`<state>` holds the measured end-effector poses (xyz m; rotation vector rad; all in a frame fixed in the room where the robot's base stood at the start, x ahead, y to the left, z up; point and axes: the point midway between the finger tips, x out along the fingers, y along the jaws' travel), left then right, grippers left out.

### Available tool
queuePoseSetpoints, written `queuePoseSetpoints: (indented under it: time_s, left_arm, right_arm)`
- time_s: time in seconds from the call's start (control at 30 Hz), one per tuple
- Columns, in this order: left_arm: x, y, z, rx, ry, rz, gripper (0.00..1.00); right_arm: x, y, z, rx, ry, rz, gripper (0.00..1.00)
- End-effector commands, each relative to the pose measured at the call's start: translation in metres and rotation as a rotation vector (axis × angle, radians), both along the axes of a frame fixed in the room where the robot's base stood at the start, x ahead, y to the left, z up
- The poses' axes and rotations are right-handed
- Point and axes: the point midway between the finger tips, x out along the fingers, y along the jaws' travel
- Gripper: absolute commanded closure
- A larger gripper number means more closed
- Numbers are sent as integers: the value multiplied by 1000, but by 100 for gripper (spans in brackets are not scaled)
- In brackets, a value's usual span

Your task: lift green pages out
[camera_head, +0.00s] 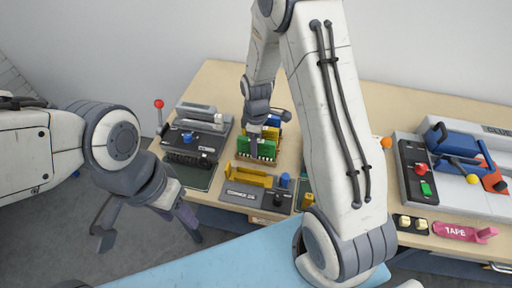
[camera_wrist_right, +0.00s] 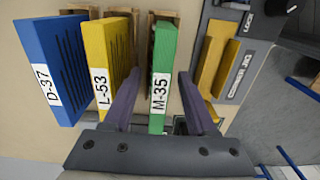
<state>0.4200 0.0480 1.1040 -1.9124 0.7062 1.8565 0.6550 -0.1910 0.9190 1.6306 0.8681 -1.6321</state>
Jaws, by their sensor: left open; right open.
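The green pages, labelled M-35, stand upright in a wooden rack (camera_head: 262,160). They show in the head view (camera_head: 266,149) and in the right wrist view (camera_wrist_right: 164,70). My right gripper (camera_wrist_right: 157,88) is open, with one finger on each side of the green pages. Its left finger lies between them and the yellow pages, labelled L-53 (camera_wrist_right: 105,60). Whether either finger touches the green pages I cannot tell. In the head view my right gripper (camera_head: 255,127) is over the rack, partly hiding it. My left gripper (camera_head: 150,235) is open and empty, away from the table at lower left.
Blue pages, labelled D-37 (camera_wrist_right: 50,70), stand beyond the yellow ones. A corner jig with a yellow angle piece (camera_head: 248,177) is in front of the rack. A dark press with a red-knobbed lever (camera_head: 159,104) stands left.

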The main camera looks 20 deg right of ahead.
Motion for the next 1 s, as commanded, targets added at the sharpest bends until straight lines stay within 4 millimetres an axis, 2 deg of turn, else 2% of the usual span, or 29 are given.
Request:
queuePoseSetpoints:
  time_s: [0.1, 0.33, 0.4, 0.47, 0.5, 0.83, 1.0]
  left_arm:
    - [0, 0, 2, 0, 0, 0, 50]
    - [0, 0, 1, 0, 0, 0, 50]
    - [0, 0, 1, 0, 0, 0, 50]
    - [0, 0, 1, 0, 0, 0, 50]
    - [0, 0, 1, 0, 0, 0, 50]
    - [0, 0, 1, 0, 0, 0, 50]
    - [0, 0, -2, 0, 0, 0, 50]
  right_arm:
    - [0, 0, -9, 0, 0, 0, 43]
    - [0, 0, -10, 0, -1, -1, 43]
    - [0, 0, -10, 0, -1, -1, 69]
    - [0, 0, -10, 0, -1, -1, 92]
    - [0, 0, -10, 0, -1, -1, 100]
    - [1, 0, -8, 0, -2, -1, 100]
    - [2, 0, 10, 0, -7, -1, 100]
